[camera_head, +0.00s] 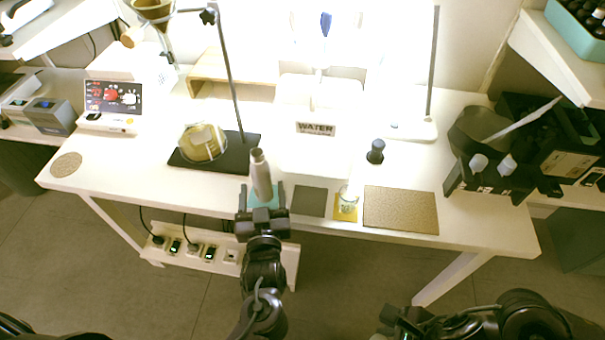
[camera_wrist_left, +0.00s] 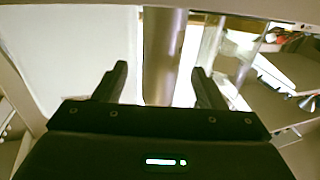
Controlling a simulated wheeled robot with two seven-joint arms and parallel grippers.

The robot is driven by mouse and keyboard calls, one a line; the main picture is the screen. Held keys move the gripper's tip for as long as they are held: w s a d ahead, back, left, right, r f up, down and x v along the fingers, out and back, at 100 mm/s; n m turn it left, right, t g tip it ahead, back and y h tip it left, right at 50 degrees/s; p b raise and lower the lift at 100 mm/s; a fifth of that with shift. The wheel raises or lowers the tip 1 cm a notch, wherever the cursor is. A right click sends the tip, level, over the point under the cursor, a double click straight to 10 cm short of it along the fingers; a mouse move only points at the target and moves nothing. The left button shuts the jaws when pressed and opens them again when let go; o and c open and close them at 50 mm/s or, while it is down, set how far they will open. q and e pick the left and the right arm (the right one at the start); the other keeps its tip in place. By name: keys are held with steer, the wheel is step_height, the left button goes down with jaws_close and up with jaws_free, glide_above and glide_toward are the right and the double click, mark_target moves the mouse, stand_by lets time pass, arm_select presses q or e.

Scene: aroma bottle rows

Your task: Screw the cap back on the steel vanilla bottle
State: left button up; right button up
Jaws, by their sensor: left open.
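The steel bottle (camera_head: 260,172) stands upright on a teal mat (camera_head: 277,190) near the front edge of the table. Its top is grey and narrow; I cannot tell whether a cap sits on it. My left gripper (camera_head: 262,197) is open, with its fingers at either side of the bottle's lower part. In the left wrist view, the bottle (camera_wrist_left: 162,55) stands between the open fingertips (camera_wrist_left: 160,80), with gaps at both sides. My right gripper (camera_head: 400,322) is low at the bottom right, away from the table; its jaws are unclear. I cannot identify a loose cap.
A small dark-topped object (camera_head: 376,151) stands right of centre. A dark grey mat (camera_head: 308,201), a glass jar (camera_head: 347,199) and a brown mat (camera_head: 400,210) lie right of the bottle. A stand base (camera_head: 240,143) with a round flask (camera_head: 203,143) is behind left.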

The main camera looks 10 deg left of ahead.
arm_select(q)
steer(key=x, duration=0.6)
steer(key=shift+s, duration=0.1)
steer(key=c, duration=1.1)
